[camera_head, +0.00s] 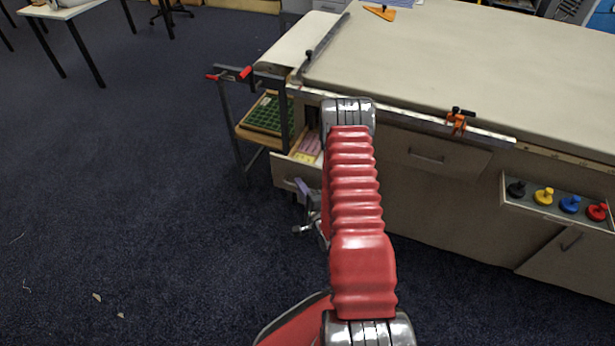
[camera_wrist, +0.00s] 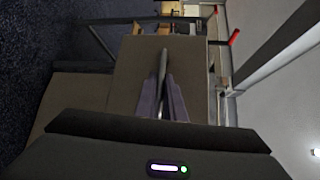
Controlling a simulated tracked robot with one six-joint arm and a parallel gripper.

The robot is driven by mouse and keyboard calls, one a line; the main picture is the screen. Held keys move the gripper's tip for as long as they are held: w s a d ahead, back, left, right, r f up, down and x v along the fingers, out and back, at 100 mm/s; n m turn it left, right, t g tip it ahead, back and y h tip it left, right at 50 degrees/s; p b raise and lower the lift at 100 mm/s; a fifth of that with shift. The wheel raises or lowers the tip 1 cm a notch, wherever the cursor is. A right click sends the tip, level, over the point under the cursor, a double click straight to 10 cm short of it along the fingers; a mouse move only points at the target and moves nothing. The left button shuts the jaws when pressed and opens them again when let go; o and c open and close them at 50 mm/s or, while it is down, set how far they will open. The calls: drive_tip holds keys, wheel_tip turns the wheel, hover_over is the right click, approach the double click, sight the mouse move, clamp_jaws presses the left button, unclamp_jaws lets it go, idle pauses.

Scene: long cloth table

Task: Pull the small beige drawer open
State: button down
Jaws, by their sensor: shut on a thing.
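The small beige drawer (camera_head: 283,172) sits at the left end of the long table's front. It stands partly out, and pink and yellowish items show inside it. My gripper (camera_head: 305,190) is at its front, largely hidden behind my red arm in the head view. In the wrist view the drawer's beige front (camera_wrist: 135,70) fills the middle. My gripper's two purple-grey fingers (camera_wrist: 163,88) are shut on the thin upright-looking handle (camera_wrist: 164,58) of that front.
A side shelf with a green tray (camera_head: 268,115) stands left of the drawer. A red-handled clamp (camera_head: 230,74) juts out above it. An open drawer with coloured knobs (camera_head: 558,205) sticks out at the right. The dark carpet at left is mostly clear.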

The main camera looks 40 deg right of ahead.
drive_tip(key=shift+s+a+f, duration=0.25)
drive_tip(key=shift+s+a, duration=0.65)
drive_tip(key=shift+a, duration=0.3)
drive_tip(key=c, duration=2.1)
unclamp_jaws()
drive_tip(key=shift+w+r, duration=0.1)
drive_tip(key=v, duration=1.3)
drive_tip(key=shift+s, duration=0.4)
